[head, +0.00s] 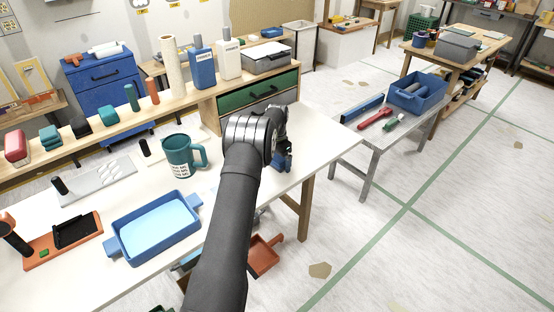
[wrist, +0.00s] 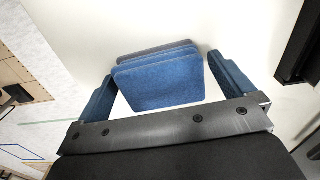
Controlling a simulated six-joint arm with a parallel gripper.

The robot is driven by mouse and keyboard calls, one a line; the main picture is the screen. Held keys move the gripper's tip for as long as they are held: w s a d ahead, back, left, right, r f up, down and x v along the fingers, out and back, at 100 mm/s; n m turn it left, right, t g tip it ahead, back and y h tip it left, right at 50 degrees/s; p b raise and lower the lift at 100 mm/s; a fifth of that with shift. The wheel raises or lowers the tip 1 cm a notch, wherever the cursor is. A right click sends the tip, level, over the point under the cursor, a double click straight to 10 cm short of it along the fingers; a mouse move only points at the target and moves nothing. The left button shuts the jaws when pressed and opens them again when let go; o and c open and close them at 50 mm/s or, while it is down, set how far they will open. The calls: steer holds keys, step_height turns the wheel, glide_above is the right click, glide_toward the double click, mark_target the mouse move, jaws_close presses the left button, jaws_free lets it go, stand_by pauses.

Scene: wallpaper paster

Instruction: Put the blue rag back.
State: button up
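The blue rag (wrist: 160,78) lies as a folded stack on the white tabletop in the wrist view. In the head view I cannot make it out; my arm and gripper cover that spot. My gripper (head: 284,163) is low over the right end of the white table in the head view. In the wrist view my gripper (wrist: 165,88) is open, with one blue finger on each side of the rag. The right finger is very close to the rag's edge; I cannot tell whether it touches. A small gap shows at the left finger.
A teal mug (head: 180,157) and a blue tray (head: 155,229) stand left of my arm. A long wooden shelf (head: 130,127) behind carries folded red and teal items, bottles and a roll. A grey bench (head: 378,137) stands right, across a gap.

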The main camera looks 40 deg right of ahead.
mark_target(277, 157)
steer(key=shift+r, duration=0.1)
step_height(277, 157, up, 17)
steer(key=shift+s, duration=0.2)
stand_by(0.4)
steer(key=shift+a+r, duration=0.1)
steer(key=f, duration=1.7)
steer(key=shift+w+f, duration=0.2)
steer(key=shift+r, duration=0.15)
